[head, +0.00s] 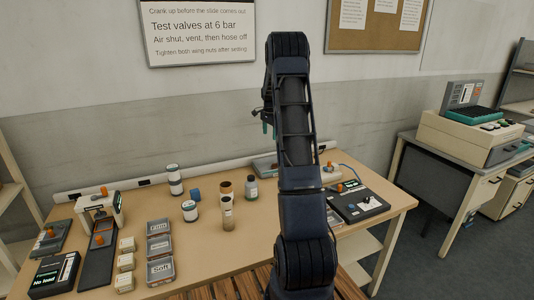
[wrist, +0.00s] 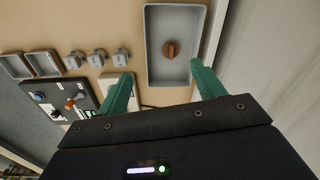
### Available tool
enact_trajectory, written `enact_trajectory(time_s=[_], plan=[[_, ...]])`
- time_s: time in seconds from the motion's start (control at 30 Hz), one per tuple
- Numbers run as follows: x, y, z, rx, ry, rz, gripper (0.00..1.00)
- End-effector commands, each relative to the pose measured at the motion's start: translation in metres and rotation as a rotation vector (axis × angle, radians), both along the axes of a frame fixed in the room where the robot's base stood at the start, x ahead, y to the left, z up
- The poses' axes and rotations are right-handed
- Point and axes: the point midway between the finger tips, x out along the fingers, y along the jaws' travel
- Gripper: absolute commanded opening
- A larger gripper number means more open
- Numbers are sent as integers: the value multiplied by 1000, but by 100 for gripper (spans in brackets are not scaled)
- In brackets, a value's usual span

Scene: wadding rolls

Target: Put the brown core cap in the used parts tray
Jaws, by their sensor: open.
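In the wrist view a brown, round piece with a raised ridge, which looks like the brown core cap (wrist: 171,49), lies inside a grey rectangular tray (wrist: 151,75). No label shows on this tray, so I cannot tell for sure that it is the used parts tray. My gripper (wrist: 162,68) is open, its two teal fingers apart with nothing between them. The cap lies beyond the fingertips, untouched. In the head view my gripper (head: 267,120) is raised above the back of the table, mostly hidden by my arm. The cap cannot be made out there.
On the wooden table (head: 185,245) stand several bottles and rolls (head: 189,210), labelled small trays (head: 160,271) and a dark device with an orange knob (head: 358,203). Several grey fittings (wrist: 97,58) lie beside the tray in the wrist view. The wall (head: 200,120) rises behind.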

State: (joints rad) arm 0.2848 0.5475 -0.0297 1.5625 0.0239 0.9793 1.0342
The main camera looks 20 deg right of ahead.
Motion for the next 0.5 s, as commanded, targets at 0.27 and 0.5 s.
enact_trajectory(time_s=[0.27,0.5], plan=[[-60,53,80,-24,-53,202,68],[-121,95,132,-49,-93,376,68]])
